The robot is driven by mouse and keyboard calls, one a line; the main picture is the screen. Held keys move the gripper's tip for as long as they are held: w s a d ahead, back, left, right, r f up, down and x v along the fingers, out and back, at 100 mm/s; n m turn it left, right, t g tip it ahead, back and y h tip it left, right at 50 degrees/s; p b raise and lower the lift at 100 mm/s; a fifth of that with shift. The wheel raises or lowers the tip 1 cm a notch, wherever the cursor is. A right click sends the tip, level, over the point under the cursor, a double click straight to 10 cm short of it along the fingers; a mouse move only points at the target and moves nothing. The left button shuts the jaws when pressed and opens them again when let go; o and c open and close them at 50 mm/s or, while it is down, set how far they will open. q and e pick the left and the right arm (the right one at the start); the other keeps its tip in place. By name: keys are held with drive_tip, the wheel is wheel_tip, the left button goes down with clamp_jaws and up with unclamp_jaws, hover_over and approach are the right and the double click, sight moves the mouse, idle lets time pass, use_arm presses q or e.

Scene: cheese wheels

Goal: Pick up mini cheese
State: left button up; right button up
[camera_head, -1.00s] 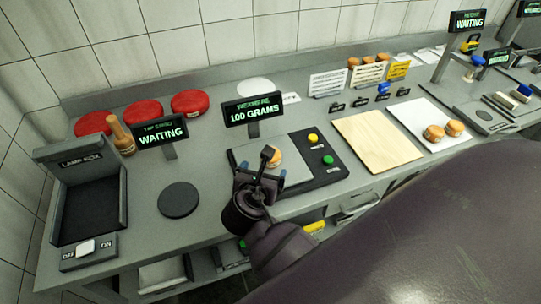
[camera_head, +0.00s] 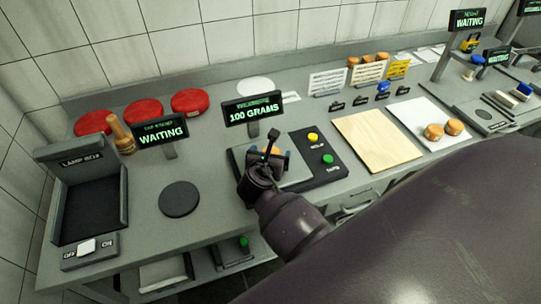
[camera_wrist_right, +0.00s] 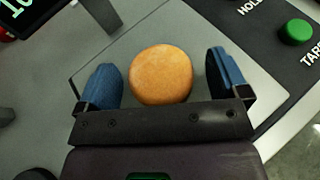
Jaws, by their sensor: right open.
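A small round orange mini cheese (camera_wrist_right: 161,74) lies on the grey plate of the scale (camera_wrist_right: 219,37). In the head view the scale (camera_head: 299,178) stands mid-counter, and most of this cheese is hidden behind my right gripper (camera_head: 268,157). In the right wrist view my right gripper (camera_wrist_right: 165,82) is open, with its two blue fingers on either side of the cheese and a gap on each side. More mini cheeses (camera_head: 434,132) sit on a white board (camera_head: 426,115) at the right. My left gripper is not in view.
The scale display (camera_head: 253,109) reads 100 GRAMS. Green (camera_head: 328,160) and yellow (camera_head: 313,137) buttons sit right of the plate. A wooden board (camera_head: 377,140) lies to the right. A dark disc (camera_head: 179,199), red wheels (camera_head: 143,113) and a lamp box (camera_head: 88,197) are left.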

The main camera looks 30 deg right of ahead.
drive_tip(key=shift+w+d+f, duration=0.15)
drive_tip(key=shift+w+d, duration=0.05)
drive_tip(key=shift+d, duration=0.05)
drive_tip(key=c, duration=1.1)
wheel_tip(320, 180, up, 20)
